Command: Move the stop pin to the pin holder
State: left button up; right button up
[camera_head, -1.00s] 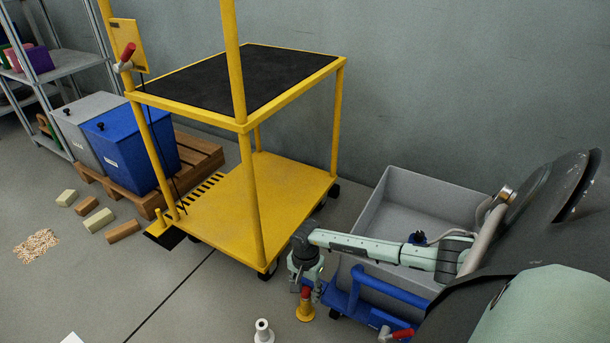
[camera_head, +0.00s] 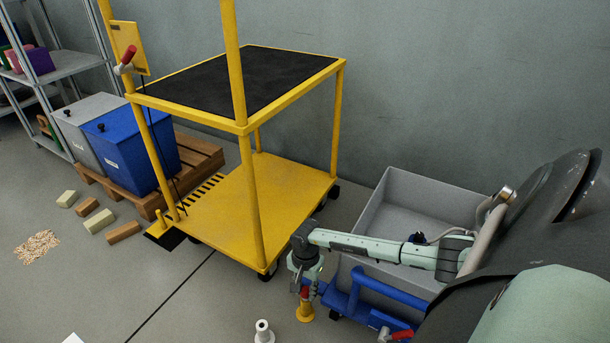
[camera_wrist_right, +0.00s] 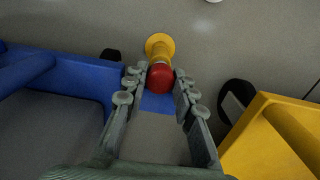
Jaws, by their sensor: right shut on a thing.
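The stop pin, with a red knob (camera_wrist_right: 160,77), is between the fingers of my right gripper (camera_head: 306,291). The right gripper is shut on the knob, and a finger shows on each side of it in the right wrist view. A yellow flanged piece (camera_head: 305,312) stands upright on the floor directly below the knob; it also shows in the right wrist view (camera_wrist_right: 160,44). I cannot tell whether it is part of the pin or a socket around it. A white flanged post (camera_head: 263,332), possibly the pin holder, stands to its left. My left gripper is not in view.
A blue-framed cart with a grey bin (camera_head: 378,218) stands right beside the gripper. A yellow trolley (camera_head: 285,188) with a black top stands to the left. Wooden blocks (camera_head: 98,221) and spilled pellets (camera_head: 37,246) lie farther left. Floor around the white post is clear.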

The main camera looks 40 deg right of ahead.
jog(key=shift+r+p, duration=1.8)
jog(key=shift+r, duration=0.7)
jog(key=shift+r, duration=0.1)
jog(key=shift+r+p, duration=1.5)
jog(key=shift+r, duration=0.4)
